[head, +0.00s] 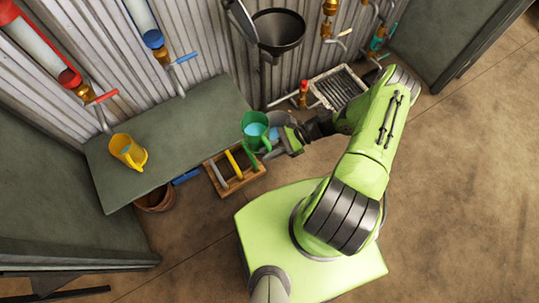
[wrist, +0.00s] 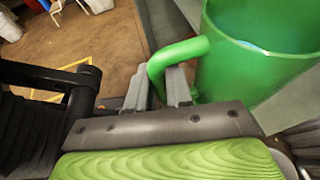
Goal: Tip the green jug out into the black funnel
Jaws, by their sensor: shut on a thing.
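The green jug (head: 255,127) is near the right end of the grey-green bench, with light blue liquid inside. It looks upright or nearly so; I cannot tell whether it touches the bench. My gripper (head: 281,143) is at its right side. In the wrist view my gripper (wrist: 163,88) is shut on the handle of the green jug (wrist: 255,60), whose body rises to the right. The black funnel (head: 278,31) is mounted at the corrugated wall, beyond and to the right of the jug, with its lid raised at its left.
A wooden tool crate (head: 236,181) lies below the bench's front edge. A grated tray (head: 338,88) and pipes with valves (head: 330,12) are to the right. Floor at right is clear.

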